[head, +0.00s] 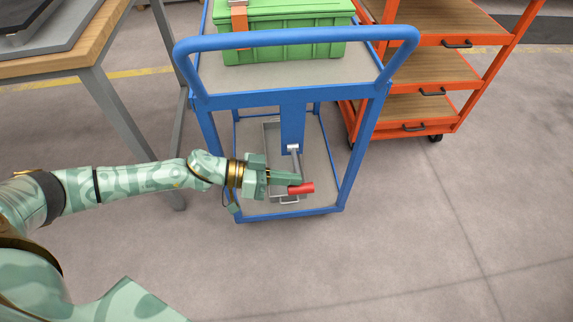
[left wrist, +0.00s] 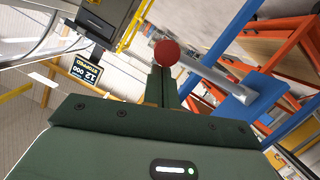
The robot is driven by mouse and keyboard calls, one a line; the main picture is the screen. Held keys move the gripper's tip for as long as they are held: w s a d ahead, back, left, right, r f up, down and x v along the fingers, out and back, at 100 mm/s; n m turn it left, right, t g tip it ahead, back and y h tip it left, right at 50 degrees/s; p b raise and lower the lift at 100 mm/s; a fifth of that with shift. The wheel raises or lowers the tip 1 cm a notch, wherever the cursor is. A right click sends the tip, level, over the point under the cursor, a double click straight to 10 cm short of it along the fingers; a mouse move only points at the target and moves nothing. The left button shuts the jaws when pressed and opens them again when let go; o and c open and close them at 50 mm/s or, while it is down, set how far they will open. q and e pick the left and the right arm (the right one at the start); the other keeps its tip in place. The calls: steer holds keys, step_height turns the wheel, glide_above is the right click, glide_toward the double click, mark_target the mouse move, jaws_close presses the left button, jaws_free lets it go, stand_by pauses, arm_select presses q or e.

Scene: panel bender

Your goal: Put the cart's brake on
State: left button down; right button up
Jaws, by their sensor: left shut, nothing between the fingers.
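The blue cart (head: 292,41) stands ahead of me, with a blue upright plate (head: 292,118) at its front. A brake lever with a grey rod (head: 296,165) and a red grip (head: 301,188) hangs from a pivot on this plate. In the left wrist view the red grip (left wrist: 167,52) shows end-on by the fingertips, and its grey rod (left wrist: 205,75) runs right to the blue plate (left wrist: 238,103). My left gripper (head: 296,181) is shut and empty, its fingertips right at the red grip; I cannot tell whether they touch. My right gripper is out of view.
A green toolbox (head: 286,35) sits on the cart's top shelf. A grey tray-like frame (head: 271,135) lies on its lower shelf. An orange shelf trolley (head: 415,85) stands right of the cart, and a wooden-topped table (head: 85,45) stands left. The floor in front is clear.

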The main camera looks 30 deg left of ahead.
mark_target(289, 191)
arm_select(q)
steer(key=f+m, duration=0.1)
steer(key=f, duration=0.1)
steer(key=f+m, duration=0.1)
steer(key=f, duration=0.1)
steer(key=shift+s+d+f+m+t+y, duration=0.1)
steer(key=shift+s+d+m+t+y, duration=0.2)
steer(key=shift+s+t, duration=0.1)
steer(key=shift+w+a+f, duration=0.1)
steer(key=shift+f, duration=0.75)
steer(key=shift+f, duration=0.1)
